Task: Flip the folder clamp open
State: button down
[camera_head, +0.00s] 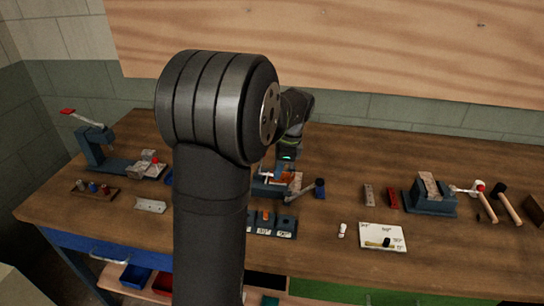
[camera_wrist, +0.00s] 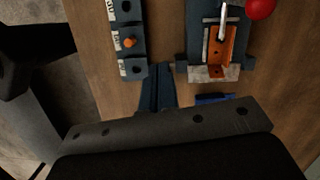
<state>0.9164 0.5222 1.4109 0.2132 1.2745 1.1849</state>
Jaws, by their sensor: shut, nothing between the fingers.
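The folder (camera_head: 268,190) is a small blue fixture near the middle of the bench, partly hidden behind my arm in the head view. In the wrist view the folder (camera_wrist: 194,38) holds an orange piece (camera_wrist: 216,52) with a pale metal strip at its near edge. A slim metal clamp bar (camera_wrist: 222,22) lies over the orange piece, with a red knob (camera_wrist: 261,8) beside it at the top edge. Whether the clamp is locked cannot be told. My gripper (camera_wrist: 157,70) is shut and empty, left of the folder and apart from it in the wrist view.
A blue block with angle labels and an orange peg (camera_wrist: 130,42) lies left of the folder in the wrist view. A dark blue cylinder (camera_head: 319,188) stands right of the folder. A vise (camera_head: 432,200) and a lever press (camera_head: 97,150) stand farther off. Bare bench lies behind.

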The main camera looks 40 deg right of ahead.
jog(key=s+d+r+m+t+y, duration=0.1)
jog(key=s+d+m+t+y, duration=0.2)
jog(key=d+m+t, duration=0.5)
jog(key=shift+s+d+r+t, duration=0.2)
jog(key=shift+s+d+t, duration=0.45)
jog(key=shift+t, duration=0.45)
jog(key=shift+s+a, duration=0.1)
jog(key=shift+a, duration=0.05)
jog(key=x, duration=1)
jog(key=shift+s+a, duration=0.1)
jog(key=shift+a, duration=0.05)
jog(key=w, duration=0.2)
jog(key=w+a+r, duration=0.1)
jog(key=shift+w+a+r, duration=0.1)
jog(key=shift+w, duration=0.3)
jog(key=shift+r, duration=0.1)
